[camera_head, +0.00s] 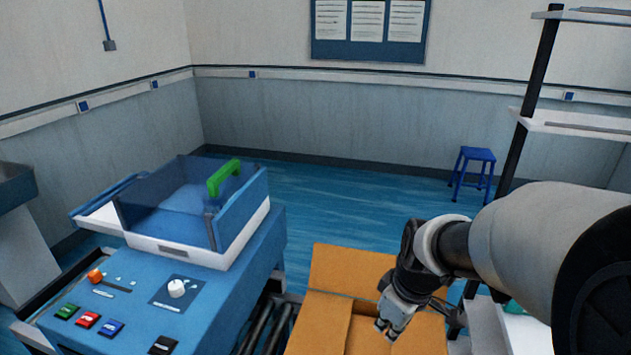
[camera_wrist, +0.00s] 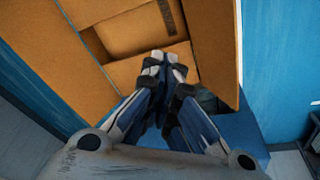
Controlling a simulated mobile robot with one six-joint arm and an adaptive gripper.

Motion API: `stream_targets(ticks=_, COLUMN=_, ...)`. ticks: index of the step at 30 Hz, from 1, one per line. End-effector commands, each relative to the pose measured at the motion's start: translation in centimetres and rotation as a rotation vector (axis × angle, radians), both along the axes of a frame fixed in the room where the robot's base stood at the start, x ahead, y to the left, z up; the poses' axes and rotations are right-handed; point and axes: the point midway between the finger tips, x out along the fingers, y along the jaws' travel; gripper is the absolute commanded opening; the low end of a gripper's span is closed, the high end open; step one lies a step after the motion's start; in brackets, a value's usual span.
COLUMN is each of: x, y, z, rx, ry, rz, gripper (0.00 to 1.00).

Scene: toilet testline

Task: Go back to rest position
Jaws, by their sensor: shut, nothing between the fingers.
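My gripper (camera_head: 388,326) is at the lower right in the head view, above the open cardboard box (camera_head: 340,268). In the wrist view my gripper (camera_wrist: 163,58) points at the same cardboard box (camera_wrist: 215,40), with its fingertips together and nothing between them. The box flaps are spread open. Part of the box is hidden behind my gripper and arm, and its lower edge runs out of the head view.
A blue test machine (camera_head: 130,290) with buttons, a knob and a clear cover with a green handle (camera_head: 223,177) stands at the left. Rollers (camera_head: 268,325) lie between it and the box. A shelf rack (camera_head: 537,70) stands at the right. A blue stool (camera_head: 474,170) stands by the far wall.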

Motion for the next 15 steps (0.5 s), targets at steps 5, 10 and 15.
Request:
stream_targets(ticks=5, x=-5.5, y=0.4, z=5.8, rx=0.031, ry=-0.06, rz=-0.217, gripper=0.0)
stream_targets(ticks=10, x=-11.2, y=0.4, z=8.9, rx=0.075, ry=-0.112, rz=-0.429, gripper=0.0)
stream_targets(ticks=15, x=-15.7, y=0.3, z=10.1, rx=0.12, ry=-0.154, rz=-0.608, gripper=0.0)
